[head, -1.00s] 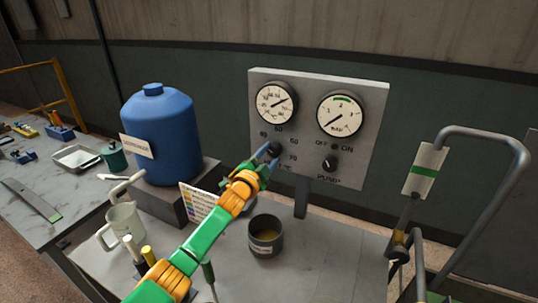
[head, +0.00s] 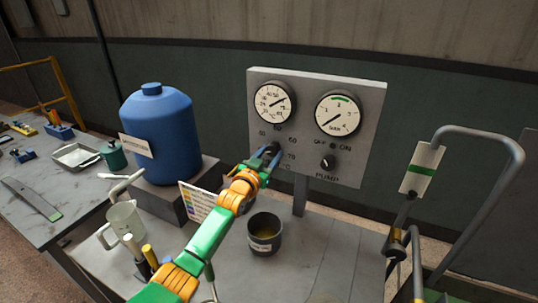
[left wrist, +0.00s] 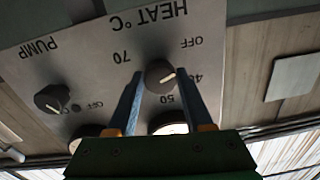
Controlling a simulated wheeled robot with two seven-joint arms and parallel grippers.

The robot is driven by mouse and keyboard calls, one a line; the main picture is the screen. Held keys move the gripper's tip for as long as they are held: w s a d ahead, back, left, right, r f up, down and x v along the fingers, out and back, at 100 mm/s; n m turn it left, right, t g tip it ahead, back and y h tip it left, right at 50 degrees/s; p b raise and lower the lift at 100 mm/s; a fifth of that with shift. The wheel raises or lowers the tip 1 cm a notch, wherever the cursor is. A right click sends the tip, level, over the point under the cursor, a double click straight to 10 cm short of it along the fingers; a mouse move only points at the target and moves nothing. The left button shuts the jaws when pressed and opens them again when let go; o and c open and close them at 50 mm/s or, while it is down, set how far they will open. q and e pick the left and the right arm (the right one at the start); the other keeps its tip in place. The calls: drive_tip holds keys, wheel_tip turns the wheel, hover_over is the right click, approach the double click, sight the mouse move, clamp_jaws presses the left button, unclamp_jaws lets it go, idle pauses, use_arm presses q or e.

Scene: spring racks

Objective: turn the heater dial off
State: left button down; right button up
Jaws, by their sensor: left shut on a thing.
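The heater dial (left wrist: 160,76) is a dark round knob with a pale pointer line, on the grey panel (left wrist: 90,60). In the left wrist view, which is upside down, its pointer aims to the right, near the 40 mark. OFF is printed beside it, just beyond 40. My left gripper (left wrist: 160,72) has one blue finger on each side of the dial and is shut on it. In the head view my left gripper (head: 267,153) reaches up to the panel and hides most of the dial. My right gripper is not in view.
The pump knob (head: 328,162) is right of the heater dial, below two gauges. A blue tank (head: 162,140) stands left of my arm. A dark cup (head: 264,238) stands below it on the bench. A grey bent tube frame (head: 515,180) is at the right.

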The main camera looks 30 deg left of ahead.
use_arm(q)
drive_tip(key=shift+r+n, duration=0.4)
drive_tip(key=shift+n, duration=0.5)
drive_tip(key=c, duration=0.6)
unclamp_jaws()
drive_tip(key=o, duration=0.3)
drive_tip(key=shift+w+f, duration=0.1)
drive_tip(key=shift+f, duration=0.2)
